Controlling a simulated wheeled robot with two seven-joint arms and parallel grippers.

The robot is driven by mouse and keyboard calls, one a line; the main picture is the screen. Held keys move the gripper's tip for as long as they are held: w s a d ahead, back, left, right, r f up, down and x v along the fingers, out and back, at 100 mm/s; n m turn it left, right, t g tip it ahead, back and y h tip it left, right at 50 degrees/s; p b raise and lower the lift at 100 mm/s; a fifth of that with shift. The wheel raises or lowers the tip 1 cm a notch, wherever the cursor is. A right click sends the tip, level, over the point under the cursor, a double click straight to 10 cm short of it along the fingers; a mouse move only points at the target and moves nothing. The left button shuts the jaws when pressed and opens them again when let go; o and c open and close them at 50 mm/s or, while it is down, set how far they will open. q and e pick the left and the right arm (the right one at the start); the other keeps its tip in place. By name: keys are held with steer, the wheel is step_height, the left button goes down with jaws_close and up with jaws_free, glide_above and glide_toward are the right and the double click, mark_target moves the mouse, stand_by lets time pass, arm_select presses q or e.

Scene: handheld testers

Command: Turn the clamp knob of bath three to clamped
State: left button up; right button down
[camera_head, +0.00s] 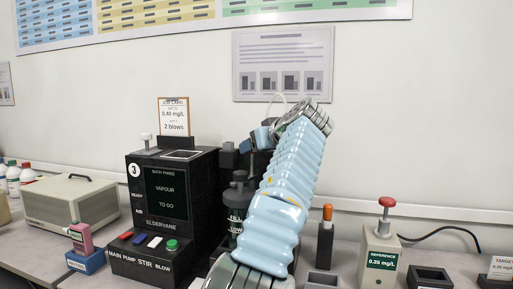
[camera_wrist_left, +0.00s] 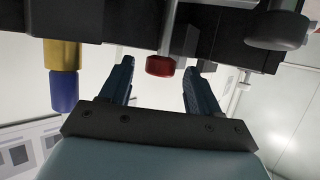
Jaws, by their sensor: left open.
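The bath three unit (camera_head: 168,198) is a black box marked 3, with a screen reading VAPOUR TO GO. A dark cylinder (camera_head: 238,200) stands at its right side, partly behind my light blue left arm. My left gripper (camera_head: 256,139) is raised above and right of the unit, mostly hidden by its own arm. In the left wrist view my left gripper (camera_wrist_left: 166,64) is open. A red knob (camera_wrist_left: 160,66) on a pale stem shows between its fingers, with gaps on both sides. I cannot tell whether this is the clamp knob. My right gripper is not in view.
A control box (camera_head: 150,262) with several coloured buttons sits in front of the unit. A pink handheld tester (camera_head: 80,238) stands in a blue base at left. A reference block (camera_head: 379,255) with a red knob and an orange-topped post (camera_head: 326,235) stand right of my arm.

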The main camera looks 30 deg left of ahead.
arm_select(q)
steer(key=v, duration=1.3)
